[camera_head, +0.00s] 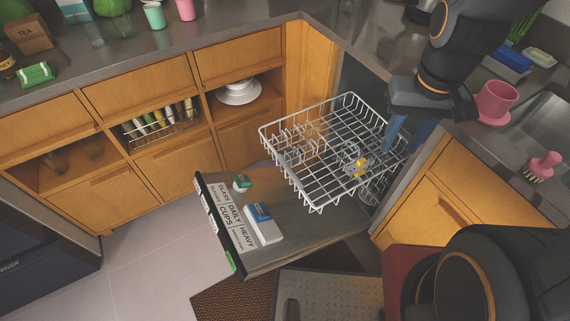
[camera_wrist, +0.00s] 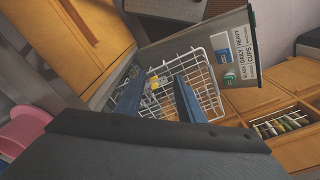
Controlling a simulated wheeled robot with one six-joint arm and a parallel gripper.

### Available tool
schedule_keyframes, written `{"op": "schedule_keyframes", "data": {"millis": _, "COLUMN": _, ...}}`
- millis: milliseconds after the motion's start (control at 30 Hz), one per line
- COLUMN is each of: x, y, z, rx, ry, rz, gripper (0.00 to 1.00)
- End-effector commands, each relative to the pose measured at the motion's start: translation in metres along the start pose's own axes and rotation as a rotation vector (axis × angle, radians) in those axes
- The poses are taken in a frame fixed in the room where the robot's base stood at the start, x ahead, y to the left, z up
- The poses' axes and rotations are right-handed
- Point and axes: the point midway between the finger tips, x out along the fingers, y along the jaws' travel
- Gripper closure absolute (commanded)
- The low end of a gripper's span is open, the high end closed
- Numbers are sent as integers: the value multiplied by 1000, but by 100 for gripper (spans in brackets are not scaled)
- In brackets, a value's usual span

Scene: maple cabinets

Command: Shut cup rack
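The cup rack (camera_head: 318,180) is a white wire rack, pulled out of the dishwasher (camera_head: 358,85) over its lowered door (camera_head: 315,245). It also shows in the wrist view (camera_wrist: 205,72), below and beyond my fingers. A small yellow item (camera_head: 360,163) sits in the rack towards its right side. My gripper (camera_head: 405,140) is at the right part of the rack in the head view. Its two blue fingers are apart in the wrist view (camera_wrist: 160,77), with nothing clearly held between them. I cannot tell whether they touch the rack. My arm hides part of the opening.
Maple cabinets (camera_head: 165,165) stand on the left, and another maple cabinet (camera_head: 430,195) is close on the right. A pink cup (camera_head: 495,100) stands on the right counter. A blue-and-white box (camera_head: 263,223) is on the lowered door. Floor (camera_head: 140,265) is clear at lower left.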

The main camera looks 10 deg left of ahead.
Motion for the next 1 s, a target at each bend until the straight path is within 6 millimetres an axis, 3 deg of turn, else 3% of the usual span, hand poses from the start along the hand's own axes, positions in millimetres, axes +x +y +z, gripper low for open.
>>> {"op": "schedule_keyframes", "data": {"millis": 267, "x": 0, "y": 0, "z": 0, "rx": 0, "ry": 0, "rz": 0, "gripper": 65}}
{"op": "schedule_keyframes", "data": {"millis": 467, "x": 7, "y": -10, "z": -3, "rx": -62, "ry": -20, "rz": 6, "gripper": 95}}
{"op": "schedule_keyframes", "data": {"millis": 500, "x": 12, "y": -16, "z": -5, "rx": -107, "ry": -34, "rz": 12, "gripper": 100}}
{"op": "schedule_keyframes", "data": {"millis": 1000, "x": 104, "y": -152, "z": -20, "rx": -1059, "ry": -309, "rz": 236, "gripper": 100}}
